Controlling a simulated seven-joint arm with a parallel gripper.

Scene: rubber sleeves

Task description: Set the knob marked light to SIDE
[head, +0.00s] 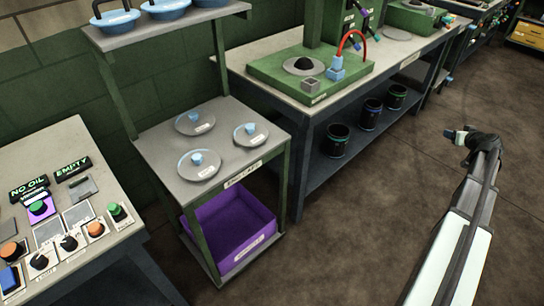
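A control panel sits on the grey bench (60,140) at the lower left. It has two black knobs on white plates, the left knob (40,262) and the right knob (69,243). Small labels lie below them, too small to read, so I cannot tell which is marked light or where SIDE is. My gripper (455,135) is at the far right of the head view, above the floor, well away from the panel. Its fingers are too small and dark to tell open from shut.
Orange buttons (96,229), a green button (117,212) and a blue switch (10,278) sit close around the knobs. A shelf stand (225,170) with lidded discs and a purple bin (235,225) stands between panel and arm. The floor (350,235) is clear.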

